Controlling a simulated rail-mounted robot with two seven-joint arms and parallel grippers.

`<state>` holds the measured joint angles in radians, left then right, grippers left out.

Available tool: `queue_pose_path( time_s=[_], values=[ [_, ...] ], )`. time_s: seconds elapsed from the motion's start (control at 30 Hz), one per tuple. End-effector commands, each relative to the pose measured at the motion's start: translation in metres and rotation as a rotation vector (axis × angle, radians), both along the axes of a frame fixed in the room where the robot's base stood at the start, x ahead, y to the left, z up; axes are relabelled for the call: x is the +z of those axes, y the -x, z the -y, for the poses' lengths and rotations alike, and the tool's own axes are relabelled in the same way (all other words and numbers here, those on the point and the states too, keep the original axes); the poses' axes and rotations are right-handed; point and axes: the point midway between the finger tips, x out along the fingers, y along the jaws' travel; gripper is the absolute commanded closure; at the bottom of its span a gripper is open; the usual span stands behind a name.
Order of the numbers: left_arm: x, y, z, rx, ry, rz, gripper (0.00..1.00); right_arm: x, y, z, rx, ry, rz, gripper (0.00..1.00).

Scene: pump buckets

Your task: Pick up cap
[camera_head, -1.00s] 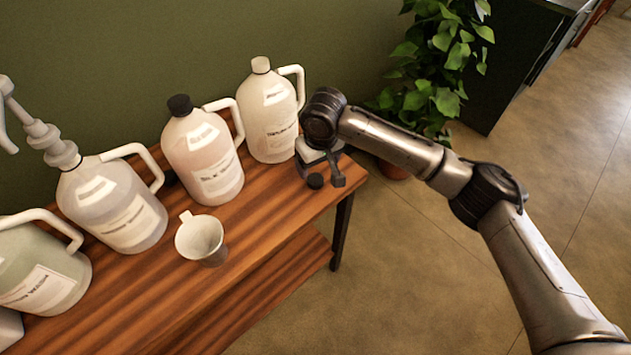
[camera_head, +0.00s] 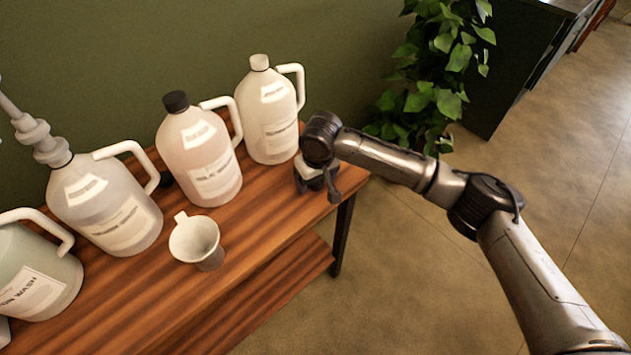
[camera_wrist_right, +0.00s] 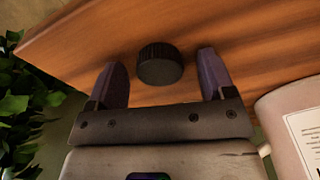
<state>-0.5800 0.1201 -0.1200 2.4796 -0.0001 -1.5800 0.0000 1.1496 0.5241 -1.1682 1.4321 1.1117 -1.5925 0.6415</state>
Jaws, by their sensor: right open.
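A black ridged cap (camera_wrist_right: 160,65) lies on the wooden table near its right end. In the right wrist view it is between the two fingers of my right gripper (camera_head: 318,189), with a gap on each side. The gripper is open and points down at the table. The cap is mostly hidden behind the gripper in the head view. Whether the fingertips touch the table cannot be told. My left gripper is not in view.
Several jugs stand along the wall side of the table (camera_head: 262,235), including a pink one (camera_head: 200,150) with a black lid and a white one (camera_head: 268,120) close to my right gripper. A white funnel cup (camera_head: 196,240) stands in front. A plant (camera_head: 425,100) is beyond.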

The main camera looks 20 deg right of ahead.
Motion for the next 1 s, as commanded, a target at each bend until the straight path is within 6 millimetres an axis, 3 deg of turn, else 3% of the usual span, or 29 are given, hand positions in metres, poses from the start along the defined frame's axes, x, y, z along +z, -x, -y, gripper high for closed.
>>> queue_pose_path(
  time_s=[0.07,0.6,1.0],
  values=[
    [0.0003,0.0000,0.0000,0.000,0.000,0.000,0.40,0.0004,0.0000,0.0000,0.000,0.000,0.000,0.25],
    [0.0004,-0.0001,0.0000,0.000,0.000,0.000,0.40,0.0005,0.0001,0.0002,0.000,0.001,0.000,0.77],
    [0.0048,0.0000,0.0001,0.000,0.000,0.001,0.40,0.0100,0.0000,0.0001,0.000,0.001,0.000,0.77]
  ],
)
